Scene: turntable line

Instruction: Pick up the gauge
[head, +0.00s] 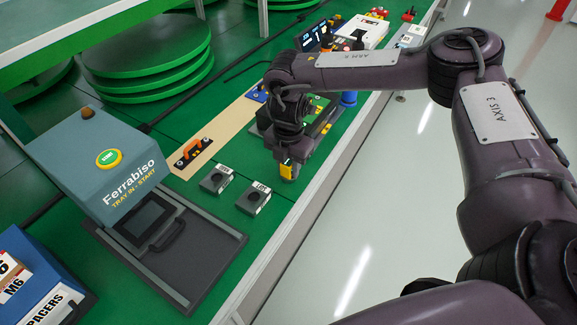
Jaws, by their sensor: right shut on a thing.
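My right gripper (285,162) points down over the green bench near its front edge, at the end of my dark arm. It is shut on a small yellow piece (288,171), which may be the gauge; the gripper and the small size hide its full shape. I cannot tell whether the piece touches the bench. My left gripper is not in view.
Two grey blocks with round holes, one (216,180) and another (254,198), sit left of the gripper. An orange-handled tool (192,149) lies on a tan strip (228,125). The Ferrabiso machine (95,160) with its grey tray (215,247) stands left. Green discs (150,60) are stacked behind.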

